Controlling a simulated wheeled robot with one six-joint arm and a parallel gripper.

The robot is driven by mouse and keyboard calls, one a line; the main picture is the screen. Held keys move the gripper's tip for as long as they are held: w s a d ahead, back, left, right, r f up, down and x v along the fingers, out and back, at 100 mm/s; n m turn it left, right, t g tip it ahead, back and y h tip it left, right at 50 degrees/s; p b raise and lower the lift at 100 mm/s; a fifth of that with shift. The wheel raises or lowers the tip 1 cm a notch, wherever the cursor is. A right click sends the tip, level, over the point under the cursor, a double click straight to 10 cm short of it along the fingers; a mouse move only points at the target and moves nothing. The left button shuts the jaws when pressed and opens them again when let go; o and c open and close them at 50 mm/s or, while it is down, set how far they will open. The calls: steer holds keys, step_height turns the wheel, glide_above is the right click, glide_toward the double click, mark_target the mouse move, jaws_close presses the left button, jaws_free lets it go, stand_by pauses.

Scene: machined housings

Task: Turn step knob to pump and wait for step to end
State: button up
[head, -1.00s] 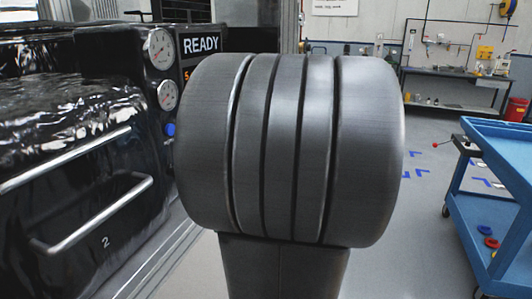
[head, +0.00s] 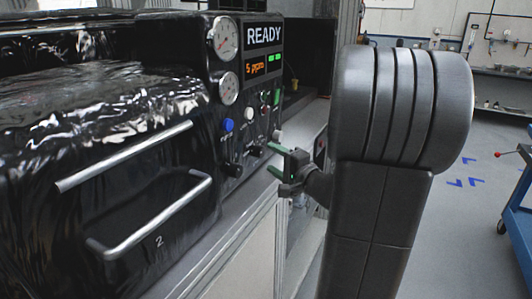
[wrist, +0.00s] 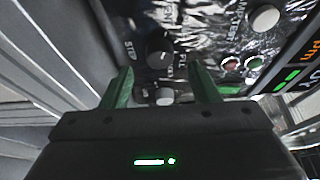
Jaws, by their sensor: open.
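The black machine's control panel (head: 245,130) has a READY display (head: 263,60) with orange and green text below it. In the wrist view a dark knob (wrist: 160,50) lies just beyond my gripper (wrist: 165,88), with a label beside it that seems to read STEP. In the head view dark knobs sit low on the panel, one (head: 256,151) near my gripper (head: 276,162); I cannot tell for sure which is the step knob. My gripper is open, its green fingers apart and pointing at the panel, with nothing held. A pale round knob (wrist: 165,97) shows between the fingers.
Two gauges (head: 224,38) and a blue button (head: 227,125) are on the panel. Metal handles (head: 150,215) stick out from the machine's front. My arm fills the right centre. A blue cart (head: 517,215) stands at the far right; floor between is clear.

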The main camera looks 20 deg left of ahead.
mark_target(262, 153)
steer(key=shift+x, duration=2.1)
steer(key=c, duration=1)
steer(key=shift+o, duration=0.2)
steer(key=shift+p, duration=0.3)
